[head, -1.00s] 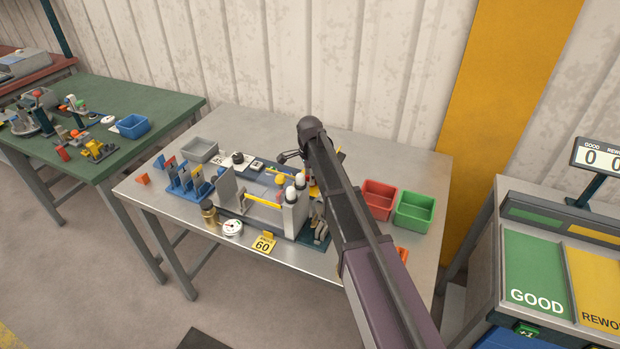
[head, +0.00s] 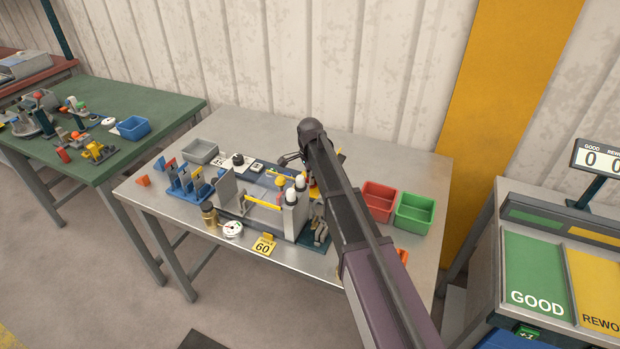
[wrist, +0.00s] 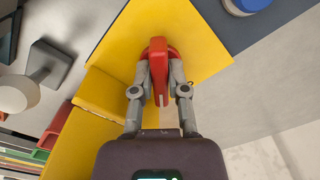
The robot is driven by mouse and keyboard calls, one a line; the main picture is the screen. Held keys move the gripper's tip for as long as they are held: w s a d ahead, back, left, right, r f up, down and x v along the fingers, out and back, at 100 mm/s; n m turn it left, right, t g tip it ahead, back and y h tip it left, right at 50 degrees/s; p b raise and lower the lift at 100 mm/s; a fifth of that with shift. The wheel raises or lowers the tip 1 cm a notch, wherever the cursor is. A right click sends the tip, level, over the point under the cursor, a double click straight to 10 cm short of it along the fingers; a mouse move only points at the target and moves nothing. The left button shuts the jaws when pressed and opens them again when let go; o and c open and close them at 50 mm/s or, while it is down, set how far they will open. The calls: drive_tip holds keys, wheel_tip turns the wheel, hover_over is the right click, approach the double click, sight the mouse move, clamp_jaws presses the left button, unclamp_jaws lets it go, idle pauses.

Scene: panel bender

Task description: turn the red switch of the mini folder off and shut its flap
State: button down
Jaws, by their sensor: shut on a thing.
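The mini folder (head: 262,205) stands on the steel table in the head view, with grey side plates, a yellow bar and white-capped posts. In the wrist view the red switch (wrist: 158,52) sits on a yellow plate (wrist: 205,50). My gripper (wrist: 159,70) has one finger on each side of the switch's red handle and is shut on it. A second yellow panel (wrist: 103,92) adjoins the plate at lower left and looks like the flap, standing away from the switch. In the head view my arm hides the switch and most of the gripper.
A red bin (head: 378,201) and a green bin (head: 413,212) stand right of my arm. A grey tray (head: 200,151), a blue rack (head: 186,186), a dial gauge (head: 232,228) and a yellow 60 sign (head: 264,245) surround the folder.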

drive_tip(key=n, duration=0.4)
drive_tip(key=shift+s+n, duration=0.15)
drive_tip(key=shift+n, duration=0.15)
drive_tip(key=n, duration=0.4)
drive_tip(key=shift+s, duration=0.1)
drive_tip(key=c, duration=0.6)
unclamp_jaws()
drive_tip(key=shift+c, duration=0.2)
drive_tip(key=shift+d+m, duration=0.1)
drive_tip(key=shift+m, duration=0.3)
